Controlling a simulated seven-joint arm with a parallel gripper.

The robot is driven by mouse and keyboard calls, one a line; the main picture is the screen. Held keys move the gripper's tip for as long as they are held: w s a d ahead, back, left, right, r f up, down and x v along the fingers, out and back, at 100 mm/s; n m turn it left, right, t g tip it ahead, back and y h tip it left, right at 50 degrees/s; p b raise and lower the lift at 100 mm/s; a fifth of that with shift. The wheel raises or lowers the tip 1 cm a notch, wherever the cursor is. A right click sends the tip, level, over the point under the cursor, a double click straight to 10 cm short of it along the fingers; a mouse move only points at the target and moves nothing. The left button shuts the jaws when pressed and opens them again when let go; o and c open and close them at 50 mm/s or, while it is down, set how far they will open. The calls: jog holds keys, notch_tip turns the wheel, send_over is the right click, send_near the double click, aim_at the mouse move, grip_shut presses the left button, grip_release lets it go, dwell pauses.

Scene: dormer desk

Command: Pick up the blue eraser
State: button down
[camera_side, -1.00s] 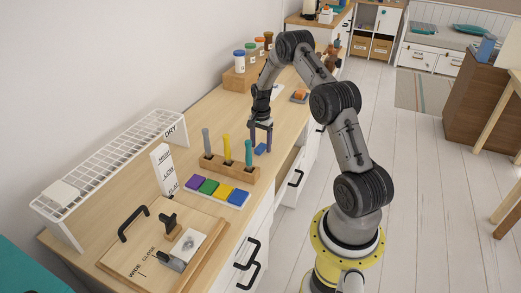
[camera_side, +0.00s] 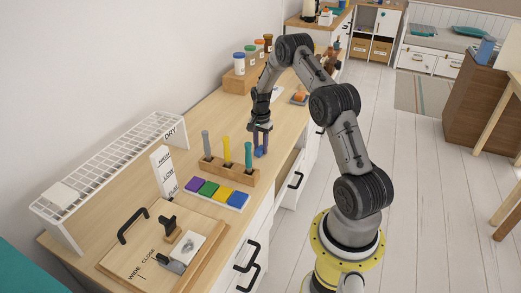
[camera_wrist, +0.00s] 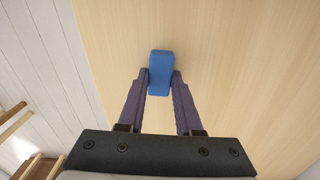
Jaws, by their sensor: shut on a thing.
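The blue eraser (camera_wrist: 160,66) is a small block with rounded edges. In the wrist view it sits between the two purple fingertips of my gripper (camera_wrist: 160,82), which touch it on both sides. In the side view my gripper (camera_side: 261,151) points down over the desk, behind the peg block, with the blue eraser (camera_side: 260,150) partly hidden between its fingers. My gripper is shut on the eraser. From these views I cannot tell whether the eraser touches the desk top or is just above it.
A wooden block with grey, yellow and teal pegs (camera_side: 228,170) stands close in front of my gripper. A strip of coloured squares (camera_side: 217,193) lies before it. A rack of jars (camera_side: 240,78) is behind. An open drawer (camera_side: 290,165) is at the desk's right edge.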

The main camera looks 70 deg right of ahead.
aim_at(261, 149)
jog(key=shift+r, duration=0.1)
jog(key=shift+r, duration=0.25)
jog(key=r, duration=0.3)
jog(key=shift+s+a+r, duration=0.1)
jog(key=shift+s+a, duration=0.1)
jog(key=s+a+r, duration=0.9)
jog(key=s, duration=0.1)
jog(key=shift+a, duration=0.1)
